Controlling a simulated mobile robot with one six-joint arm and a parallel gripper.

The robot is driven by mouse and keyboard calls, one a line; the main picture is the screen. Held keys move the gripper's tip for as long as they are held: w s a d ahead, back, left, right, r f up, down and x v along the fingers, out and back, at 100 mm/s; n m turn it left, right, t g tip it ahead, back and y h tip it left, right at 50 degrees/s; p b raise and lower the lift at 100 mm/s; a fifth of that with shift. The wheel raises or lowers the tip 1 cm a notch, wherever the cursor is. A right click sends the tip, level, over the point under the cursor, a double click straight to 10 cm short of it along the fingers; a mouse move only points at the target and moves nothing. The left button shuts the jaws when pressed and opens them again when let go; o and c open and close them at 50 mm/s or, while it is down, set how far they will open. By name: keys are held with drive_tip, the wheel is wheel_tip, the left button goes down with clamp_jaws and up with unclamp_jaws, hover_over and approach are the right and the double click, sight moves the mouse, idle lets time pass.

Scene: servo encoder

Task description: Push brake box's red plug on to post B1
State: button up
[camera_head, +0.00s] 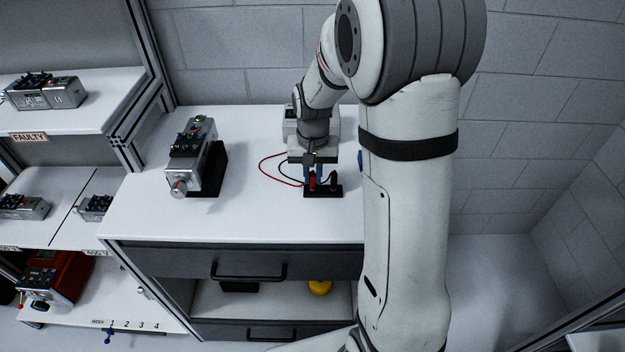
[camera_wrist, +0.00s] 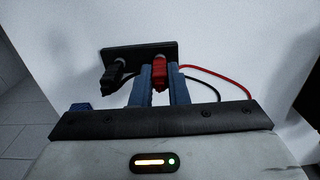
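The red plug (camera_head: 312,182) stands in a small black holder (camera_head: 334,192) on the white worktop. In the wrist view the red plug (camera_wrist: 159,76) is between the two blue-grey fingers of my gripper (camera_wrist: 160,84), with little or no gap at its sides. I cannot tell whether the fingers press on it. In the head view my gripper (camera_head: 312,174) points down over the holder. A black plug (camera_wrist: 112,74) stands beside the red one in the holder (camera_wrist: 140,53). The brake box (camera_head: 291,121) seems to be the grey box mostly hidden behind my arm. Post B1 cannot be made out.
A red cable (camera_head: 264,168) and a black one loop left of the holder. A grey motor unit (camera_head: 197,150) on a black stand is farther left, with clear worktop between. Shelves with other units are at the left. A yellow object (camera_head: 319,287) lies below the worktop.

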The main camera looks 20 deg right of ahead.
sight(313, 174)
drive_tip(key=shift+r, duration=0.2)
clamp_jaws()
drive_tip(key=shift+r+p, duration=1.75)
drive_tip(key=shift+r, duration=0.65)
drive_tip(key=shift+f, duration=0.1)
